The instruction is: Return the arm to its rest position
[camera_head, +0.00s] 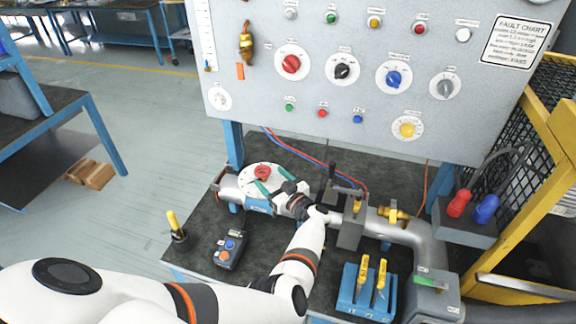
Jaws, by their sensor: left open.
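My left arm (298,255) comes in from the lower left and reaches over the dark bench. My left gripper (273,180) is at the white round disc (248,172) with a red knob (262,171), on the left end of the grey pipe. Its two teal fingertips are spread apart, just to the right of and below the red knob. Nothing shows between the fingers. I cannot tell whether a fingertip touches the disc. The gripper and wrist hide part of the pipe. My right gripper is not in view.
A grey control panel (330,105) with coloured knobs stands behind the bench (205,235). A handheld box with buttons (230,250) and a yellow-handled tool in a holder (177,226) are at left. A blue block with yellow-handled tools (352,305) is at front right. A yellow mesh frame (548,130) stands right.

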